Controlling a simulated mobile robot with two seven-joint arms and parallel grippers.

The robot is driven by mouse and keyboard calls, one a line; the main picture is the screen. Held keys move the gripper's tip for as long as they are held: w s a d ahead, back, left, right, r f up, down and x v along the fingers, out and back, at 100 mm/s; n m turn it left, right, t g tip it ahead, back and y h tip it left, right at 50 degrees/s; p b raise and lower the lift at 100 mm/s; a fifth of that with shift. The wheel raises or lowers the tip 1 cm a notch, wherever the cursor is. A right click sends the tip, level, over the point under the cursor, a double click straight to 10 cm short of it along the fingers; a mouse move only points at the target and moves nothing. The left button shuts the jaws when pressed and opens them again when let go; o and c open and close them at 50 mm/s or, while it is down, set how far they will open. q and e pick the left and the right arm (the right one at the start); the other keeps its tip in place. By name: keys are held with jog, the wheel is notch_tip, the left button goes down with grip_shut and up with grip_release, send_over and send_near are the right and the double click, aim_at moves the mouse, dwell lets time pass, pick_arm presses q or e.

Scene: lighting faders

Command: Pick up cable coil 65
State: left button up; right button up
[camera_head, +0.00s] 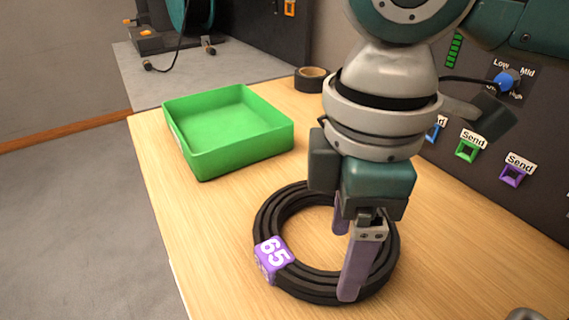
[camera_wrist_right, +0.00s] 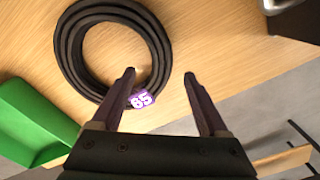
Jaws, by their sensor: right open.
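Cable coil 65 (camera_head: 266,222) is a black ring of cable lying flat on the wooden tabletop, with a purple tag (camera_head: 272,257) marked 65 on its near left side. My right gripper (camera_head: 344,265) points down over the right part of the coil, fingers apart and empty. In the right wrist view the coil (camera_wrist_right: 68,48) lies ahead and to the left of the open gripper (camera_wrist_right: 159,75). Its tag (camera_wrist_right: 141,98) shows between the fingers, close to the left one. The exact height of the fingertips above the coil is hard to tell. My left gripper is not seen.
A green open tray (camera_head: 225,130) stands on the table behind and left of the coil. A roll of black tape (camera_head: 311,78) lies further back. A dark panel with Send sockets (camera_head: 470,147) and a blue knob (camera_head: 508,79) borders the right. Bare tabletop lies left of the coil.

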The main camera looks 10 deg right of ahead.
aim_at(330, 280)
jog(key=f, duration=0.2)
jog(key=f+b, duration=0.1)
jog(key=a+f, duration=0.1)
jog(key=f, duration=0.1)
jog(key=shift+s+f, duration=0.15)
jog(key=shift+f, duration=0.15)
jog(key=shift+f+b, duration=0.35)
jog(key=shift+f, duration=0.05)
grip_shut()
jog(key=shift+r, duration=0.1)
